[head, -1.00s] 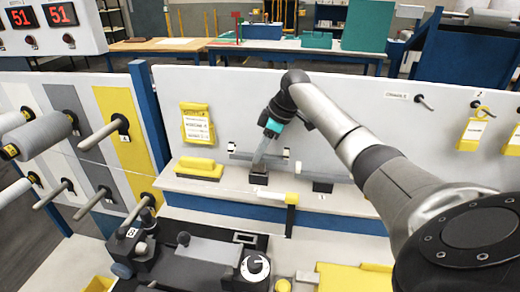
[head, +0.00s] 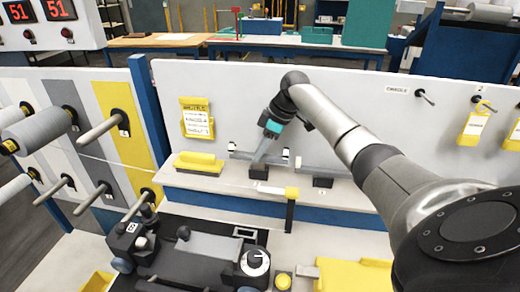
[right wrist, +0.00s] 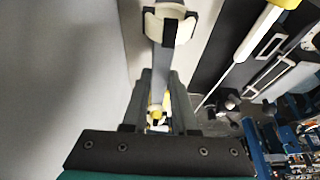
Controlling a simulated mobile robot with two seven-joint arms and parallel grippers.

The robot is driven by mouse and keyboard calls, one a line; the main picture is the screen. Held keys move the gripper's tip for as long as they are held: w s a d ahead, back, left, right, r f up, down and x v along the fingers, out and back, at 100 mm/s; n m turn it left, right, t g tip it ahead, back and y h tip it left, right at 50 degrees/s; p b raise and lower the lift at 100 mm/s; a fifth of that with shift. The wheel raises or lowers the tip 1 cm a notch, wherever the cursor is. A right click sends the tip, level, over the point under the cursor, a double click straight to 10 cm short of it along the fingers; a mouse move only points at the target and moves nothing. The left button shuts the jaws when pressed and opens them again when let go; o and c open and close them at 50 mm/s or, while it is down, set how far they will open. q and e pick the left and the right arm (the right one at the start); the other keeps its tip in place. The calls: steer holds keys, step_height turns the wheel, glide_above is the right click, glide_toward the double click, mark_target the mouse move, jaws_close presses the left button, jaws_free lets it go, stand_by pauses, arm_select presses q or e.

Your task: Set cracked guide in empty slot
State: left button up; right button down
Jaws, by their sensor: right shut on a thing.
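My right gripper (head: 264,152) is at the white board above the shelf, its fingers pointing down. It is shut on a grey bar with pale ends (head: 285,154), which looks like the guide. In the right wrist view the guide (right wrist: 161,60) runs up from between the fingers to a pale, black-banded end. No crack can be made out. A black block (head: 258,173) is just below the gripper; I cannot tell whether the guide touches it. A second grey bar (head: 325,170) is at another black block (head: 322,182) to the right. My left gripper is out of view.
A yellow-topped brush (head: 198,162) lies on the shelf (head: 225,182) to the left, below a yellow tag (head: 197,118). Pegs with yarn rolls (head: 35,130) fill the left. A machine with a dial (head: 255,261) is in front.

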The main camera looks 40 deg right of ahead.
steer(key=shift+f, duration=1.15)
steer(key=c, duration=0.6)
jaws_free()
steer(key=p+v, duration=0.1)
steer(key=v, duration=1.4)
steer(key=shift+r, duration=0.2)
